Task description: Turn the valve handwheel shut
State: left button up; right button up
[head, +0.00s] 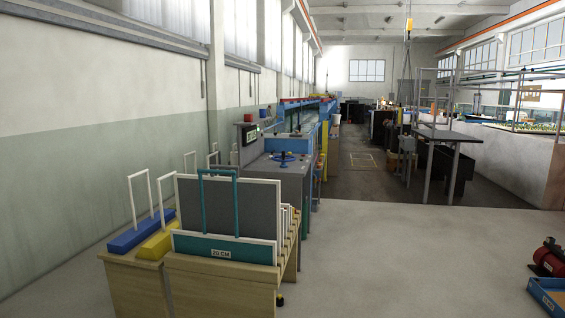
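A blue handwheel (283,157) sits on top of a grey cabinet (291,168) in the middle distance, left of the picture's centre. It looks like the valve handwheel, with a dark upright piece at its middle. It is small at this distance, and how far it is turned cannot be told. The glass flume (305,118), with blue framing, runs away behind the cabinet. Neither of my grippers shows in the head view.
A wooden rack (222,285) with framed panels and a teal "20 CM" board (224,248) stands in front of the cabinet. Blue (140,232) and yellow (157,243) handled blocks lie beside it. A red motor (548,258) is at far right. Open floor (400,260) lies right of the rack.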

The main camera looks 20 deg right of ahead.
aim_at(284, 157)
jog(key=i+l+z, duration=0.3)
jog(key=i+z, duration=0.3)
jog(key=i, duration=0.25)
jog(key=i+l+z, duration=0.1)
jog(key=i+z, duration=0.2)
jog(key=i, duration=1.6)
